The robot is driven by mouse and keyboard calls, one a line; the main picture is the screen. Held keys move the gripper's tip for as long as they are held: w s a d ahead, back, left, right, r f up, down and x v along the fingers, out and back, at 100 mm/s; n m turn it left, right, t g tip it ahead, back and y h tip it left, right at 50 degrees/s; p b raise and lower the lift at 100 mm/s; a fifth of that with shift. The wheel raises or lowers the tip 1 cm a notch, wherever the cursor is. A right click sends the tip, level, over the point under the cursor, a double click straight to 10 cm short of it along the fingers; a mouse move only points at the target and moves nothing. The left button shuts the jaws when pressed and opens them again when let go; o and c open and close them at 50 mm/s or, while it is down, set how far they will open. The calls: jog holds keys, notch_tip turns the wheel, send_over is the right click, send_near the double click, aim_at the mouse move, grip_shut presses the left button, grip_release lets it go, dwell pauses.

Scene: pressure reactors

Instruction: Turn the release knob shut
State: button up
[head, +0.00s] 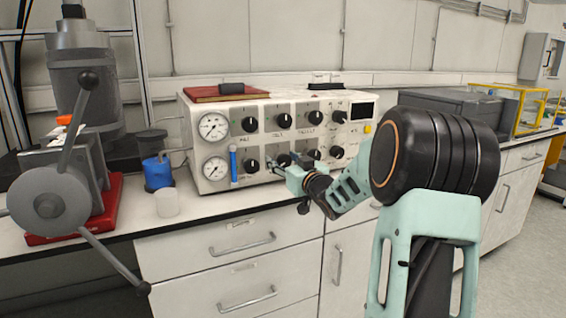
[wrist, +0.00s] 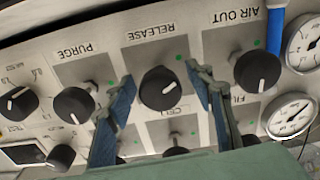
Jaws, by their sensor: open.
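The release knob (wrist: 165,87) is a round black knob with a small white mark. It stands on a grey plate under the upside-down word RELEASE in the wrist view. My gripper (wrist: 161,77) is open, with one blue-grey finger on each side of the knob. A gap shows between the knob and each finger. In the head view my gripper (head: 279,166) is at the lower row of knobs on the white control panel (head: 215,182), and it partly hides the release knob there.
In the wrist view, the air out knob (wrist: 257,70) and the purge knob (wrist: 73,105) flank the release knob. Gauges (head: 214,126) and a blue tube (head: 234,167) are on the panel's left.

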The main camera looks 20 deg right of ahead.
jog(key=shift+c, duration=0.5)
jog(key=c, duration=1.1)
